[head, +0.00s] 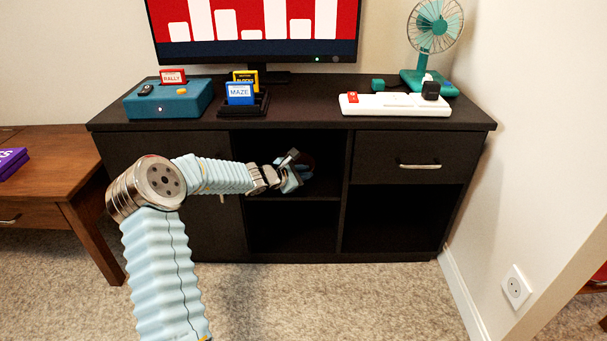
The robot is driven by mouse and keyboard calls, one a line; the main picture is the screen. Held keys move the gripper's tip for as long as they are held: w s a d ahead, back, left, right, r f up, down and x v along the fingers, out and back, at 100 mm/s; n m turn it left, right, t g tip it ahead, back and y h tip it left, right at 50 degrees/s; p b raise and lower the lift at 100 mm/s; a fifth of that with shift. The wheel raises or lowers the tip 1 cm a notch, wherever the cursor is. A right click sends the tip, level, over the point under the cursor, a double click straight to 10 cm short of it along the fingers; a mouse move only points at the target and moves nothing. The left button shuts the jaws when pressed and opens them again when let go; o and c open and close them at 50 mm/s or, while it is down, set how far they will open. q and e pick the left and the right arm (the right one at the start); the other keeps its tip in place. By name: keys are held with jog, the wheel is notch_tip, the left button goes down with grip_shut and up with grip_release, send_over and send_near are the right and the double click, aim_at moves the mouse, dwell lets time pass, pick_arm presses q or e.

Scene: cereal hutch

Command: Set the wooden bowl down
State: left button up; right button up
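My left gripper (293,172) reaches into the upper open compartment in the middle of the dark cabinet (300,140). My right gripper is out of view.
The cabinet top holds a teal console (168,101), game cartridges (240,93), a white power strip (393,105) and a teal fan (434,40) below a television (255,30). The lower compartments look empty. A wooden table (60,180) stands at left, a wall at right.

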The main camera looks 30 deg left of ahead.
pick_arm(q)
jog(key=o, duration=0.4)
jog(key=shift+c, duration=0.2)
jog(key=v, duration=1.1)
jog(key=s+d+f+m+g+h, duration=0.1)
jog(key=s+d+f+m+g, duration=0.35)
jog(key=d+f, duration=0.6)
jog(key=s+d+f+m+g+h, duration=0.1)
jog(key=s+d+f+m+g, duration=0.4)
jog(key=d+f, duration=0.5)
jog(key=s+d+f+m+g, duration=0.1)
jog(key=s+d+f+m, duration=0.4)
jog(key=s+d+m, duration=0.1)
jog(key=s+d+f+m+g, duration=0.2)
jog(key=s+d+f+m, duration=0.4)
jog(key=s+m, duration=0.3)
jog(key=shift+s+d+y+p, duration=0.4)
jog(key=shift+s, duration=0.6)
jog(key=shift+m, duration=0.25)
